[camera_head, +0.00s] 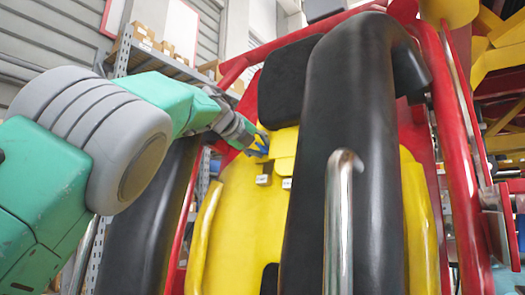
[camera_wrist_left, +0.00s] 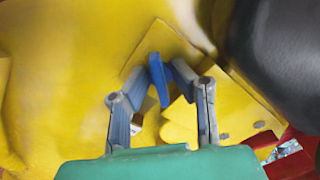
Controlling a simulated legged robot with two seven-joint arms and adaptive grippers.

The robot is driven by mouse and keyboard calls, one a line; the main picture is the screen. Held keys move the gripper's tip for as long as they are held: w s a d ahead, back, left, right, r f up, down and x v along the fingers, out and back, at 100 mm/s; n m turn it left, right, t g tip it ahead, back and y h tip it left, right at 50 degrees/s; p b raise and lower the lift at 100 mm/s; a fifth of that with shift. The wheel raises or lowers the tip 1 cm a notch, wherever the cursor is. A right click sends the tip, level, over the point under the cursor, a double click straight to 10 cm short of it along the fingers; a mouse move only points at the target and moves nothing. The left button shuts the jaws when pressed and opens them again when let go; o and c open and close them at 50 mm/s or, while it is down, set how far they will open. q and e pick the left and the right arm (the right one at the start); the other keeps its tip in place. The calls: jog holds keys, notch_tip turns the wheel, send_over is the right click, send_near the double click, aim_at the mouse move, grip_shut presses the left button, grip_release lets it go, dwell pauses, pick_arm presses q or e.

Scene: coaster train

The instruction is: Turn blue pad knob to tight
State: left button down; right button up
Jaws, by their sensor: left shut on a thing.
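The blue pad knob (camera_wrist_left: 157,72) sits on the yellow seat back and shows between my left gripper's fingers in the left wrist view. It looks like a narrow upright blue piece. My left gripper (camera_wrist_left: 158,80) is shut on it, with a fingertip on each side. In the head view my left gripper (camera_head: 256,146) is small and far off, at the top of the yellow seat back (camera_head: 245,215), and its fingers hide most of the knob. The knob's marking for tight cannot be made out. My right gripper is in neither view.
A thick black padded restraint (camera_head: 345,110) stands just right of the left gripper. A black headrest (camera_head: 285,82) is above it. A metal handle (camera_head: 340,215) rises in front. Red frame bars (camera_head: 455,150) edge the seat. Shelving with boxes (camera_head: 160,52) is behind.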

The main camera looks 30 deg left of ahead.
pick_arm(q)
jog(key=m, duration=0.6)
jog(key=shift+b, duration=0.3)
jog(key=m, duration=0.4)
jog(key=shift+b, duration=0.3)
jog(key=m, duration=0.3)
jog(key=shift+m+b, duration=0.4)
jog(key=m, duration=0.3)
jog(key=shift+m+b, duration=0.3)
jog(key=shift+b, duration=0.1)
jog(key=m, duration=0.3)
jog(key=shift+d+m+b, duration=0.1)
jog(key=shift+m+b, duration=0.25)
jog(key=shift+m, duration=0.05)
jog(key=m, duration=0.3)
jog(key=shift+b, duration=0.3)
jog(key=shift+r+m, duration=0.1)
jog(key=shift+m, duration=1.7)
jog(key=shift+s, duration=0.1)
